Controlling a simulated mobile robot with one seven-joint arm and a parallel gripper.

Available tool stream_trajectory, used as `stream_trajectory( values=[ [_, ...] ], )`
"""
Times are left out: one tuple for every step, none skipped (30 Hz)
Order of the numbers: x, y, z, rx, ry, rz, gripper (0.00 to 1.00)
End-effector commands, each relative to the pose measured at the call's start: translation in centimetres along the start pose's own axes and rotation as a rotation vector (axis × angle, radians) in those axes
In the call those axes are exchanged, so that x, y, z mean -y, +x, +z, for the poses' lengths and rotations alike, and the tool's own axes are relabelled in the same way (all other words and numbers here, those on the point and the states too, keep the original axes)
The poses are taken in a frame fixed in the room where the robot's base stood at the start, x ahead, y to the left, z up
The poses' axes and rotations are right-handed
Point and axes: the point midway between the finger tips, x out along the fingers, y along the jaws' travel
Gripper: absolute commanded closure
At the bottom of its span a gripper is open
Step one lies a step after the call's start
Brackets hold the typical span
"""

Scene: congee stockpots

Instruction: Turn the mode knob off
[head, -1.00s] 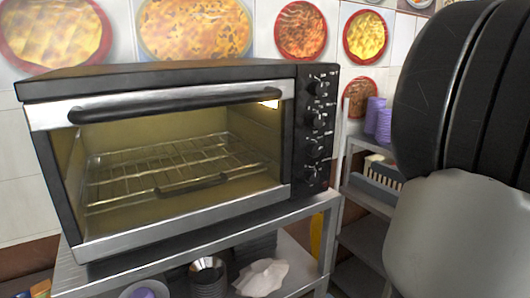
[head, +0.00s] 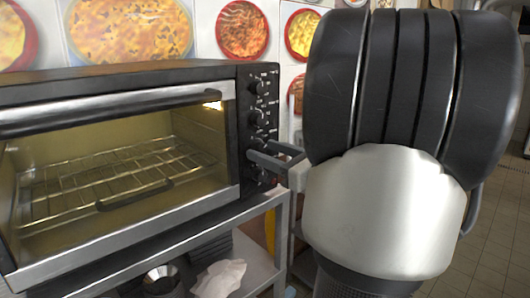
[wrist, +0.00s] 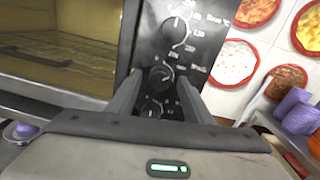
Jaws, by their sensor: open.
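The toaster oven's black control panel (head: 260,100) carries a vertical column of several dark knobs with white markings. In the wrist view, a knob (wrist: 174,30) beside temperature figures is at the top. Below it is another knob (wrist: 160,77), and a lower knob (wrist: 152,107) is partly hidden by my gripper. The small labels are too blurred to tell which is the mode knob. My gripper (wrist: 160,80) is open, its two fingers either side of the middle of these knobs; contact cannot be told. In the head view my gripper (head: 268,155) is at the panel's lower half.
The oven's glass door (head: 110,170) is shut, with a bar handle (head: 120,107) along its top. The oven stands on a metal shelf unit (head: 262,205) holding bowls and a white cloth (head: 218,279). Purple cups (wrist: 295,110) stand on a rack to the right.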

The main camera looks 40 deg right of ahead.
Motion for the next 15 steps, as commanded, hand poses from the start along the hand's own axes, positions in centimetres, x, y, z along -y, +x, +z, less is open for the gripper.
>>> stream_trajectory(
  values=[
    [0.0, 0.0, -0.01, 0.0, 0.0, 0.0, 0.54],
    [-0.01, -0.01, 0.0, 0.0, 0.0, 0.0, 0.54],
    [-0.01, -0.01, -0.01, 0.0, 0.0, 0.0, 0.54],
    [-0.01, -0.01, -0.01, 0.0, 0.0, 0.0, 0.59],
    [-0.01, -0.02, -0.01, 0.0, 0.0, 0.0, 0.64],
    [-0.01, -0.02, -0.01, 0.0, 0.0, 0.0, 0.71],
    [-0.01, -0.03, -0.01, 0.0, 0.0, 0.001, 0.76],
    [-0.01, -0.03, -0.01, 0.0, 0.0, 0.001, 0.81],
    [-0.01, -0.03, -0.01, 0.0, 0.0, 0.001, 0.88],
    [-0.01, -0.03, -0.01, 0.0, 0.0, 0.001, 0.93],
    [-0.01, -0.03, -0.01, 0.0, 0.0, 0.001, 0.95],
    [-0.02, -0.04, -0.02, 0.0, 0.0, 0.001, 0.95],
    [-0.02, -0.04, -0.03, 0.0, -0.001, 0.001, 0.95],
    [-0.03, -0.04, -0.04, 0.0, -0.002, 0.001, 0.95],
    [-0.04, -0.03, -0.07, 0.0, -0.005, 0.001, 0.95]
  ],
)
